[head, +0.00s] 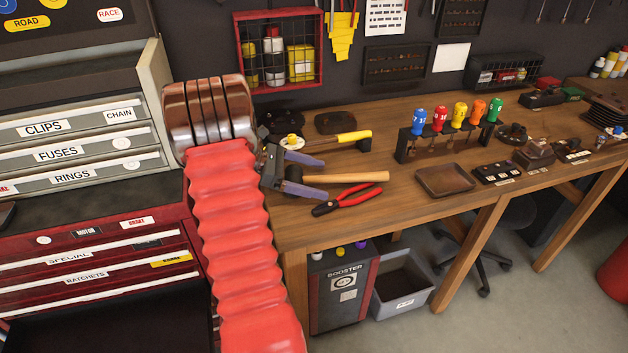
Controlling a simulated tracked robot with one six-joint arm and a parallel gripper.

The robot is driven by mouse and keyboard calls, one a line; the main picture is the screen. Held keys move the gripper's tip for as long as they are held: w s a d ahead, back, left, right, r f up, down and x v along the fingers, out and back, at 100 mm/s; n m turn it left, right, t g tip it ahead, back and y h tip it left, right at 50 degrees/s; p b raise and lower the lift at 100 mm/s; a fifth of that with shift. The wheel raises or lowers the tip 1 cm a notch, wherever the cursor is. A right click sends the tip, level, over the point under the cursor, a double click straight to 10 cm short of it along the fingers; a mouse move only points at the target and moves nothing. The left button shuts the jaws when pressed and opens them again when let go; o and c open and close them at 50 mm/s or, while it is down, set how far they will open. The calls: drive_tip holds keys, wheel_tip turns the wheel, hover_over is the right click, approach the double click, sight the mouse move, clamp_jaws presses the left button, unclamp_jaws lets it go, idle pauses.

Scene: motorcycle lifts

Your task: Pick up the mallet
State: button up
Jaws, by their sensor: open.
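The mallet (350,177) lies on the wooden workbench with its light wooden handle pointing right. Its dark head, at the left end, is largely hidden by my gripper. My gripper (312,174) is open above the left end of the bench, with its two bluish-grey fingers pointing right. In the picture one finger is above and one below the line of the mallet's head end. I cannot tell how much height separates the fingers from the mallet, or whether they touch it.
Red-handled pliers (347,199) lie just in front of the mallet, and a yellow-handled tool (353,136) lies behind it. A rack of coloured screwdrivers (450,138) and a shallow tray (446,180) stand to the right. A drawer cabinet (75,150) stands left.

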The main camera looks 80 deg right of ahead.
drive_tip(key=shift+c, duration=0.2)
drive_tip(key=c, duration=1.4)
drive_tip(key=shift+r, duration=0.1)
wheel_tip(320, 180, up, 10)
drive_tip(key=shift+f, duration=0.1)
idle(0.5)
